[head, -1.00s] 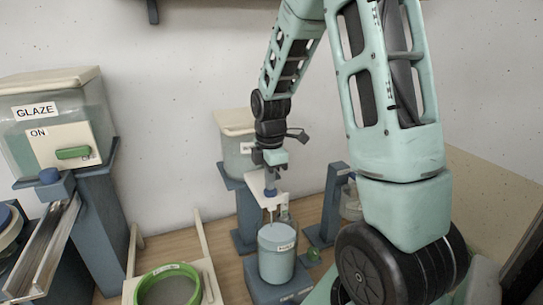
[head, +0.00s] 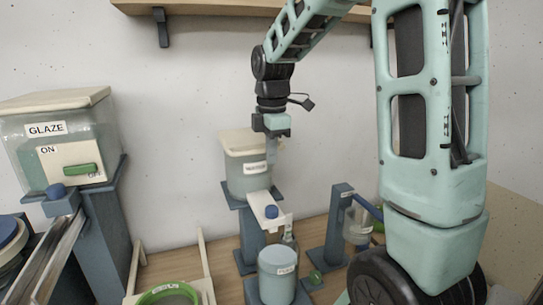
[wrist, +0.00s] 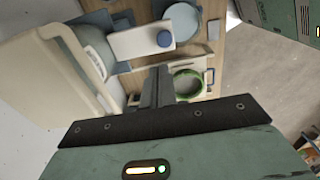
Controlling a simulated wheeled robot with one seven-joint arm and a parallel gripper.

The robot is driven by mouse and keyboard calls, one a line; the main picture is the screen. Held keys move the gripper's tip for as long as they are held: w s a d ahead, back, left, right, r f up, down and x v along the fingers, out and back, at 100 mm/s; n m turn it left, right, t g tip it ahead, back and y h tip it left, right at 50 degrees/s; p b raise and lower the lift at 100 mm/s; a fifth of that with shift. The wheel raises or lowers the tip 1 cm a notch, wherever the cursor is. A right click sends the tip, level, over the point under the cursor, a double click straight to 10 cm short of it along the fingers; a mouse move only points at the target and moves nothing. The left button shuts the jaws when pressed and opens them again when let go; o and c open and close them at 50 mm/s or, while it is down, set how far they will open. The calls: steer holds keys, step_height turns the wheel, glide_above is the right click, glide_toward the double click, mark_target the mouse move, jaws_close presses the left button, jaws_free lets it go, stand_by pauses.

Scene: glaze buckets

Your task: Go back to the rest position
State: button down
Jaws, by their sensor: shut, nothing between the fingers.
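My gripper (head: 272,152) hangs from my raised arm, pointing down, in the middle of the head view. Its fingers are shut with nothing between them. It is in front of the labelled tank with a beige lid (head: 246,176), above a white plate with a blue knob (head: 271,211). In the wrist view the shut fingers (wrist: 158,88) show at the centre, with the blue knob (wrist: 165,39) beyond them.
A pale lidded bucket (head: 277,272) stands below my gripper. A green-rimmed sieve (head: 168,291) lies at the front. The glaze tank (head: 60,145) with its green switch stands left. A shelf (head: 210,7) runs along the wall above.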

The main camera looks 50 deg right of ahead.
steer(key=shift+r, duration=0.1)
stand_by(0.6)
steer(key=s+a+f+m+b, duration=0.1)
steer(key=s+a+f+b, duration=0.1)
steer(key=a+f, duration=0.35)
steer(key=s+a+f+b, duration=0.1)
steer(key=a+f+b, duration=0.1)
steer(key=a, duration=0.7)
steer(key=s+a+f+m+b, duration=0.1)
steer(key=s+a+f+b, duration=0.15)
steer(key=a, duration=0.45)
steer(key=s+a+f+m+b, duration=0.1)
steer(key=s+a+f+b, duration=0.1)
steer(key=s+a+f, duration=0.2)
steer(key=s+a+f+m+b, duration=0.2)
steer(key=s+a+f, duration=0.3)
steer(key=s, duration=0.5)
steer(key=shift+s+a+f+y, duration=0.25)
steer(key=shift+a+y, duration=0.15)
steer(key=shift+a, duration=0.45)
